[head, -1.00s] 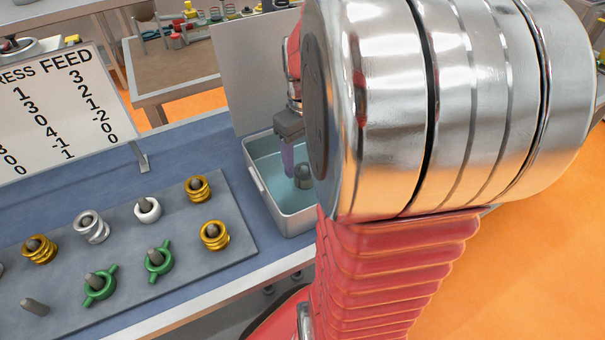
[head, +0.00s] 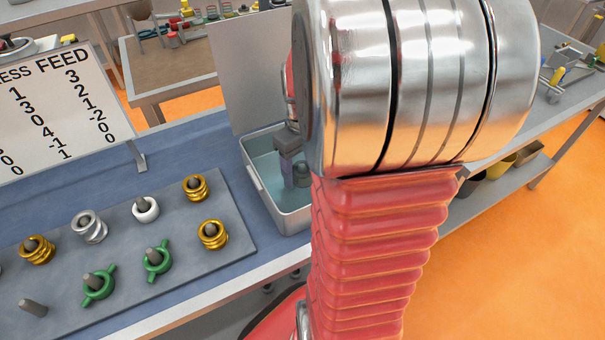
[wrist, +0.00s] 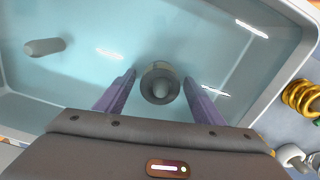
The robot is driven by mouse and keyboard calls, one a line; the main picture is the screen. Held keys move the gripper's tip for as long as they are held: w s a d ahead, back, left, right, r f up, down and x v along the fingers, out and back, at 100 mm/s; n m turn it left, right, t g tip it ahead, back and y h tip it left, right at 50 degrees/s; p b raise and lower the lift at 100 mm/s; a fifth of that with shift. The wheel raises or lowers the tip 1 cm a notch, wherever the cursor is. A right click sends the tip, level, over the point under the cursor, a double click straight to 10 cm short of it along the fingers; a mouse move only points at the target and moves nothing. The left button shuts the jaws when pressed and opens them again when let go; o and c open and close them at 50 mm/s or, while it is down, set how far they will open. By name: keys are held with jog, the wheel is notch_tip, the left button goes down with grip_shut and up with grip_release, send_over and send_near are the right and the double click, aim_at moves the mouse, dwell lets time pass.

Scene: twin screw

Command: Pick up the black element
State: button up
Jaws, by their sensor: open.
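A dark grey to black ring-like element (wrist: 160,85) stands around or on a grey peg inside a pale blue-lined bin. It shows in the wrist view, and in the head view the dark element (head: 302,174) is partly hidden by my arm. My gripper (wrist: 159,78) is open, with one purple finger on each side of the element and visible gaps between. In the head view my gripper (head: 288,165) is down inside the bin (head: 262,195), beside the element. Whether the fingers are level with it is hard to tell.
A loose grey peg (wrist: 45,47) lies in the bin. Left of the bin, a grey board (head: 180,255) carries gold, silver, white and green elements on pegs. A number sign (head: 65,105) stands behind. A white upright panel (head: 255,70) rises behind the bin.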

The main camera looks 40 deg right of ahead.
jog(key=shift+c, duration=0.2)
jog(key=c, duration=1.4)
jog(key=shift+r, duration=0.1)
notch_tip(320, 180, up, 10)
jog(key=shift+f, duration=0.1)
